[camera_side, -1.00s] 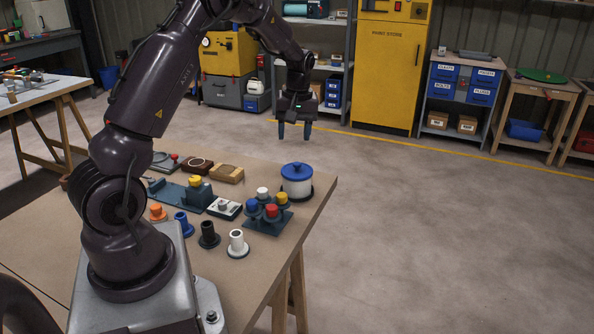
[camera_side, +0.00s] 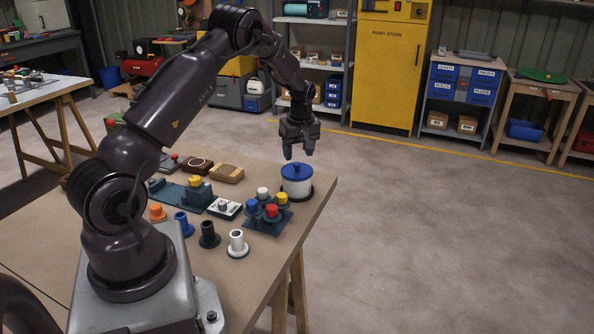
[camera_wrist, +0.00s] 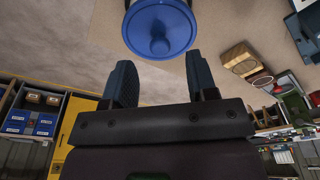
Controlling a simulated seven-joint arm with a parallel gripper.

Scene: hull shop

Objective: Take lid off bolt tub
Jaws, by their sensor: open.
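The bolt tub (camera_side: 297,188) is a white round pot on a dark base near the table's far right corner. Its blue lid (camera_side: 297,171) with a round knob sits on top of it. My gripper (camera_side: 299,155) is open and empty, just above the lid and apart from it. In the wrist view the blue lid (camera_wrist: 158,28) shows at the top centre, beyond the spread fingers of my gripper (camera_wrist: 162,80). The white tub wall shows only as a thin edge around the lid there.
A dark tray (camera_side: 268,226) with several coloured-topped pegs stands just in front of the tub. A white flanged piece (camera_side: 237,244), a black one (camera_side: 208,235) and a blue one (camera_side: 183,224) stand nearer my base. A tan block (camera_side: 227,173) lies left of the tub.

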